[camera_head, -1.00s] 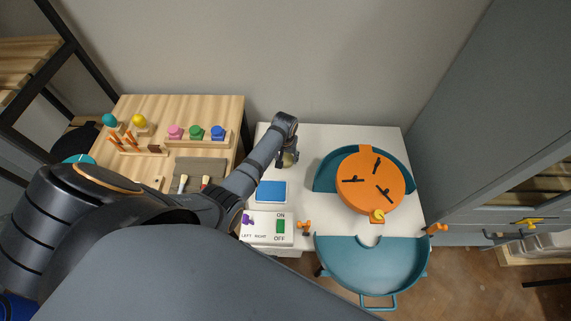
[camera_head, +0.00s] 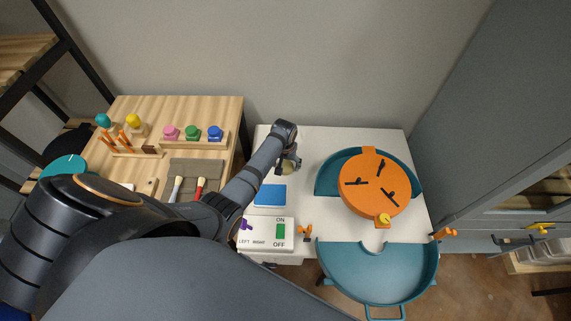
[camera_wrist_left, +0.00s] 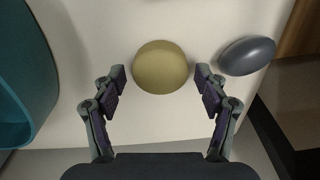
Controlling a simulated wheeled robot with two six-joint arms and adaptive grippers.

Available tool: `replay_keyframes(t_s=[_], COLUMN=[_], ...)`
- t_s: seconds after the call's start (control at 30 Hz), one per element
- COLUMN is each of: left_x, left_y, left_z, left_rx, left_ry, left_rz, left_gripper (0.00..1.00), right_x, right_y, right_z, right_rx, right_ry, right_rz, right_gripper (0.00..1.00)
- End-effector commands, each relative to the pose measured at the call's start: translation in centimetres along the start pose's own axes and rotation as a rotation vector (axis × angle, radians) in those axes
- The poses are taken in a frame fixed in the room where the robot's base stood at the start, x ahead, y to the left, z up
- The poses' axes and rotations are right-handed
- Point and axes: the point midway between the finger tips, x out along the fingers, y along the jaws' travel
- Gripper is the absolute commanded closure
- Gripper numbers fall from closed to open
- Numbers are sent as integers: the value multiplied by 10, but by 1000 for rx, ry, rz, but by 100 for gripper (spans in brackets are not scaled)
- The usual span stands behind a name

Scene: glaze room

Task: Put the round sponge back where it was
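The round sponge (camera_wrist_left: 160,67) is a dull yellow ball on the white table top in the left wrist view. It lies between and slightly ahead of the open fingertips of my left gripper (camera_wrist_left: 160,78), with a gap on each side. A dark grey oval object (camera_wrist_left: 247,55) lies to the right of the sponge in the wrist view. My right gripper is out of view.
The orange wheel (camera_head: 375,183) with its teal splash pan (camera_head: 375,270) stands right of the sponge. An ON/OFF switch box (camera_head: 266,232) is at the table's front. A wooden table (camera_head: 195,110) with brushes and coloured knobs is at left. A grey cabinet (camera_head: 500,130) stands right.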

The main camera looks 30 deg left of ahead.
Motion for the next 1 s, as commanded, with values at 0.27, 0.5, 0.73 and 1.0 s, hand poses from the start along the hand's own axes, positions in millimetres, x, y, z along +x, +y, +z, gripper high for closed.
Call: replay_keyframes(t_s=[0.27,0.5,0.73,1.0], left_x=[-1,-36,-90,-122], left_y=[0,0,0,0], left_z=[0,-1,-2,-1], left_rx=[0,0,0,0], left_ry=[0,4,4,0], left_rz=[0,1,1,0], left_gripper=[23,23,23,23], right_x=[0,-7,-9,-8], right_y=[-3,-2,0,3], right_z=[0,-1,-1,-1], right_rx=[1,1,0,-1], right_ry=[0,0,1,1], right_rz=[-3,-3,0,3], right_gripper=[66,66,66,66])
